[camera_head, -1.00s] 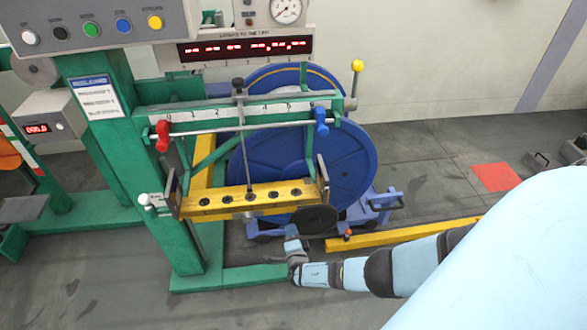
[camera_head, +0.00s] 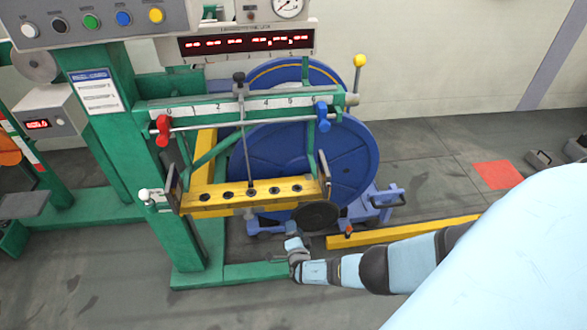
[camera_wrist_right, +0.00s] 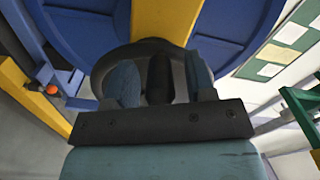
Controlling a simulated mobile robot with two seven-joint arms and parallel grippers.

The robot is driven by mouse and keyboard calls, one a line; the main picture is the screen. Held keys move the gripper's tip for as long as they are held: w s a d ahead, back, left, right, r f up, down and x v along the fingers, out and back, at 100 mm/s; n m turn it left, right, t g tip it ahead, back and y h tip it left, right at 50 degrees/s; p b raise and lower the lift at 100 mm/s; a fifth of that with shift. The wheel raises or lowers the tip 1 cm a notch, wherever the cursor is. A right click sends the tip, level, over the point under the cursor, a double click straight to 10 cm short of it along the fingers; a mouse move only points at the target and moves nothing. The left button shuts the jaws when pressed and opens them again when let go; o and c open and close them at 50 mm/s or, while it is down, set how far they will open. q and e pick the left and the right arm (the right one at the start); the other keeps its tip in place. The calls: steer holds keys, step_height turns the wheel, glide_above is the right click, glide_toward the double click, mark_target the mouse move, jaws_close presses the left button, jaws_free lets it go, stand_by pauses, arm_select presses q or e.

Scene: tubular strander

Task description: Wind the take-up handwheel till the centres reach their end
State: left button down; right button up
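The take-up handwheel (camera_head: 317,215) is a dark disc at the right end of the yellow bar, low on the green frame. In the right wrist view its dark rim (camera_wrist_right: 150,48) lies just beyond my fingers, with a dark stubby handle (camera_wrist_right: 160,80) pointing toward the camera. My right gripper (camera_head: 293,246) is just below and left of the wheel. In the wrist view its two blue fingers (camera_wrist_right: 160,85) stand either side of the handle, with narrow gaps showing. The traverse bar (camera_head: 250,193) is yellow with several dark holes. My left gripper is out of view.
A large blue reel (camera_head: 345,150) stands behind the frame on a blue carriage (camera_head: 372,205). A numbered scale (camera_head: 225,108) carries red (camera_head: 163,128) and blue (camera_head: 321,118) clamps. A yellow floor rail (camera_head: 400,232) runs right behind my arm. A green foot (camera_head: 235,274) lies below.

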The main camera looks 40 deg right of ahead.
steer(key=shift+a, duration=0.15)
steer(key=p+v, duration=0.4)
steer(key=v, duration=0.9)
steer(key=shift+s, duration=0.4)
steer(key=shift+a, duration=0.1)
